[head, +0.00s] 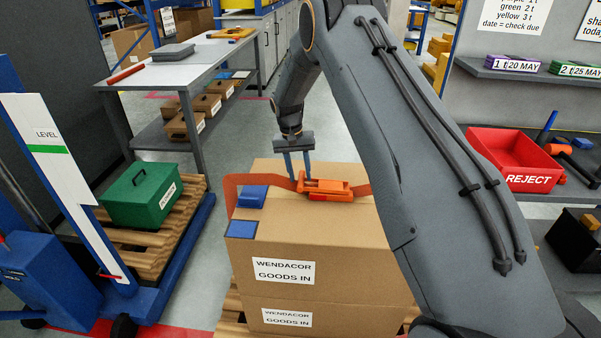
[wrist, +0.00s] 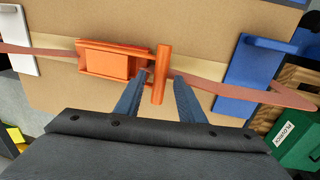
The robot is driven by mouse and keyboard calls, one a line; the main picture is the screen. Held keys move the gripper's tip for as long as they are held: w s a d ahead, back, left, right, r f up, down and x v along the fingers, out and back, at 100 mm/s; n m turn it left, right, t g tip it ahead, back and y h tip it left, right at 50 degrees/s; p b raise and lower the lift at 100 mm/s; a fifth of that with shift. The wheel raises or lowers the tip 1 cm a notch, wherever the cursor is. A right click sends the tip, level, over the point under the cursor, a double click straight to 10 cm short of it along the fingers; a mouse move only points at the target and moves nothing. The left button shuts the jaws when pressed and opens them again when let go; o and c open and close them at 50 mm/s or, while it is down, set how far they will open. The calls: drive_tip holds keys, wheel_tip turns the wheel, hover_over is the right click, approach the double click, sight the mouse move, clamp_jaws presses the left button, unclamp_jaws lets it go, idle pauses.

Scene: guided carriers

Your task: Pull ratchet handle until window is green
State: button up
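An orange ratchet (head: 332,186) sits on a red-orange strap (head: 262,180) across the top of a cardboard box (head: 320,232). In the wrist view, the ratchet body (wrist: 106,64) lies left of its upright bar-shaped handle (wrist: 161,72). My gripper (head: 298,177) points down at the ratchet's left end. In the wrist view, my gripper (wrist: 160,77) has its two blue fingers apart, one on each side of the handle, with gaps visible. I cannot make out a distinct window; no green shows on the ratchet.
Blue corner pieces (head: 252,196) sit on the box's left side. A green case (head: 140,196) stands on a pallet at left, beside a blue lift with a LEVEL panel (head: 62,150). A grey table (head: 190,62) stands behind. A red REJECT bin (head: 515,160) is at right.

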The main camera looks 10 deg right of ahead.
drive_tip(key=shift+f, duration=0.35)
clamp_jaws()
